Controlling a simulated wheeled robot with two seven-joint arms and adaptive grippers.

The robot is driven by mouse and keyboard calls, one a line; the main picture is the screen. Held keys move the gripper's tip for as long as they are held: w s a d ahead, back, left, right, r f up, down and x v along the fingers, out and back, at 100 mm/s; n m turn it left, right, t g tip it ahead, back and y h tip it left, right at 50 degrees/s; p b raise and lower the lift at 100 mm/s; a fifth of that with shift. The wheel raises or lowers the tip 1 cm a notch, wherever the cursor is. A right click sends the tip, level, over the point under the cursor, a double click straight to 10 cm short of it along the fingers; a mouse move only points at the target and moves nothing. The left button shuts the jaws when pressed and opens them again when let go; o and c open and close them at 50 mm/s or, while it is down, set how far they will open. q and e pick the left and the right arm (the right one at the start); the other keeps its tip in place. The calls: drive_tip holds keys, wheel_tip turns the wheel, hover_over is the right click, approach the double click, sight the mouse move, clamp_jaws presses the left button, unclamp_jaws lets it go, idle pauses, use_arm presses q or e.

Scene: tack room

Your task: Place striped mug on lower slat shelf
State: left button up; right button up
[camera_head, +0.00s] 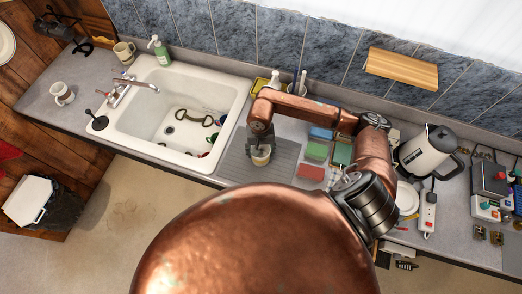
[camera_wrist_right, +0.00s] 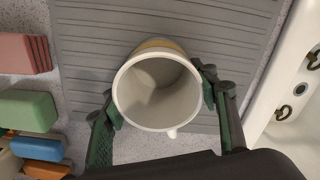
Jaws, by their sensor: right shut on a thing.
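A white mug with a yellow-orange band (camera_wrist_right: 160,45) is in my right gripper (camera_wrist_right: 162,105), open mouth facing the wrist camera, handle at the bottom of the picture. One green-padded finger presses each side of it. In the head view the mug (camera_head: 261,157) is at the tip of my right gripper (camera_head: 260,146), over the grey ribbed drainer mat (camera_head: 232,165). I cannot tell whether it touches the mat. A wooden slat shelf (camera_head: 401,69) is on the blue tiled wall at the upper right, with nothing visible on it. My left gripper is not in view.
A white sink (camera_head: 133,122) with items in it lies left of the mat. Coloured blocks (camera_head: 318,150) and a kettle (camera_head: 427,150) stand to the right. Two other mugs, a white one (camera_head: 62,93) and a beige one (camera_head: 124,51), stand by the sink.

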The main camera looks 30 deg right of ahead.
drive_tip(key=shift+f, duration=0.1)
drive_tip(key=o, duration=1.4)
